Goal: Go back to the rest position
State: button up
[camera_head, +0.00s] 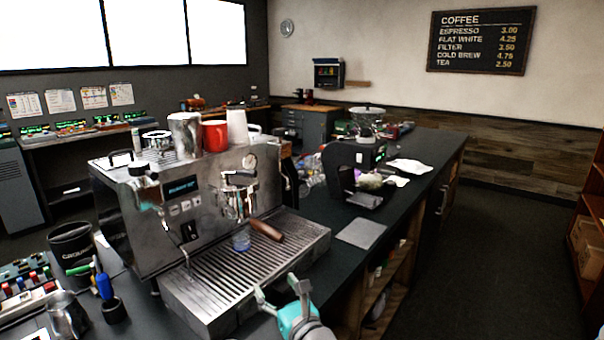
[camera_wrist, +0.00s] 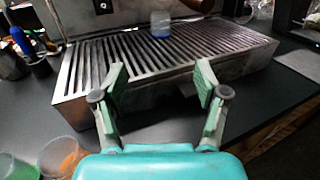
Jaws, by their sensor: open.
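My gripper (camera_head: 283,297) is at the bottom centre of the head view, in front of the espresso machine's drip tray (camera_head: 205,313). In the wrist view my gripper (camera_wrist: 160,88) has its two green-padded fingers spread apart with nothing between them. The drip tray's front wall (camera_wrist: 80,78) lies just beyond the fingertips. The espresso machine (camera_head: 140,215) stands on the dark counter. A small clear blue cup (camera_head: 241,240) stands on the tray's grate, and it also shows in the wrist view (camera_wrist: 160,24). A portafilter with a brown handle (camera_head: 266,230) is above the tray near the cup.
A black grinder (camera_head: 345,165) and a grey mat (camera_head: 361,232) are to the right on the counter. A steel pitcher (camera_head: 66,316) and a black bin (camera_head: 72,245) are at left. Cups with green (camera_wrist: 18,167) and orange contents (camera_wrist: 62,156) sit near my gripper. The right floor (camera_head: 490,260) is clear.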

jog(key=s+d+f+n+h, duration=0.3)
jog(key=s+d+f+n, duration=0.3)
jog(key=s+d+f, duration=0.35)
jog(key=s+d+f+n+h, duration=0.2)
jog(key=s+d+f+n, duration=0.35)
jog(key=s+f, duration=0.6)
jog(key=s+d+r+n+h, duration=0.1)
jog(key=s+d+n, duration=0.2)
jog(key=s+n, duration=0.3)
jog(key=s+d+r+n+h, duration=0.1)
jog(key=s+n, duration=0.5)
jog(key=s, duration=0.9)
jog(key=s+d+r+n+h, duration=0.2)
jog(key=s+d+n, duration=0.3)
jog(key=s, duration=0.6)
jog(key=shift+r+n+g, duration=0.2)
jog(key=shift+n+g, duration=0.2)
jog(key=shift+n, duration=0.35)
